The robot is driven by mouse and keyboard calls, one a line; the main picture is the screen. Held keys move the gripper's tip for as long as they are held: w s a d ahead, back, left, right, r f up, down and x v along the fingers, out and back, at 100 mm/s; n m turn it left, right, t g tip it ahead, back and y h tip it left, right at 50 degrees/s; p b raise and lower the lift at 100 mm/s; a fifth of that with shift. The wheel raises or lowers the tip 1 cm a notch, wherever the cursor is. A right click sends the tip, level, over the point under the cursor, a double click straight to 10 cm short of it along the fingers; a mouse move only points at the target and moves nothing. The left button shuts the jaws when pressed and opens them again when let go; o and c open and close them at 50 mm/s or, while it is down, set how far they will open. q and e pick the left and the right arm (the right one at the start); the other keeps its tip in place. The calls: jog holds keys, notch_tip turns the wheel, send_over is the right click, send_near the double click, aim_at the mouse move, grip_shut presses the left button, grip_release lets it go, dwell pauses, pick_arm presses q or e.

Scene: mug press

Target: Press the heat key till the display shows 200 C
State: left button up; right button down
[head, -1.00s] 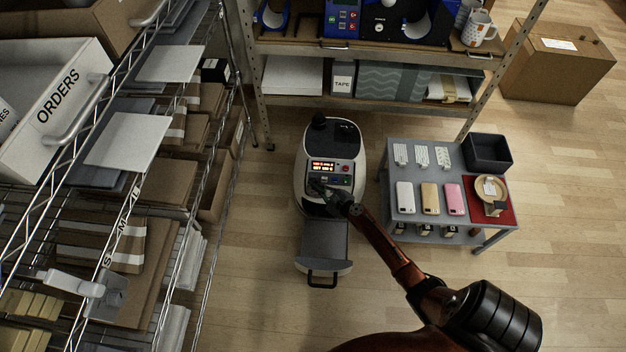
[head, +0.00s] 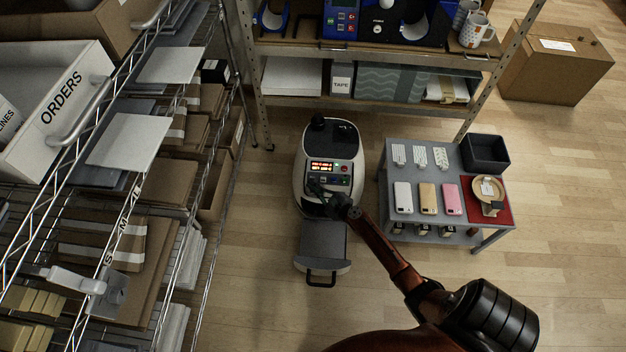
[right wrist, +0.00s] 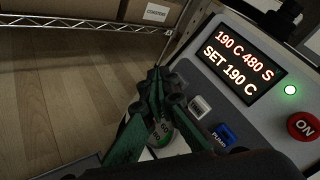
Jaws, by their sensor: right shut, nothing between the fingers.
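The press (head: 345,140) stands on the floor in the head view, with a lit display (head: 321,166) on its sloped panel. In the right wrist view the display (right wrist: 238,62) reads "190 C 480 S" above "SET 190 C". My right gripper (head: 316,188) is shut and empty at the panel's left part; its dark green fingers also show in the right wrist view (right wrist: 155,82). A pale key (right wrist: 200,107) and a blue key (right wrist: 223,135) sit right of the fingers. I cannot make out the heat key; the fingers cover part of the panel. Contact is unclear.
A red ON button (right wrist: 302,126) and a green lamp (right wrist: 290,90) are on the panel. A grey table (head: 460,160) with phone cases stands right of the press. Wire shelving (head: 215,200) is at left, and a shelf unit (head: 300,48) is behind. Floor between is clear.

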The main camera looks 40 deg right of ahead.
jog(key=s+a+p, duration=0.1)
jog(key=a, duration=0.1)
jog(key=s+a+r+p, duration=0.1)
jog(key=s, duration=0.1)
jog(key=shift+s+a, duration=0.1)
jog(key=shift+a, duration=0.25)
dwell(0.9)
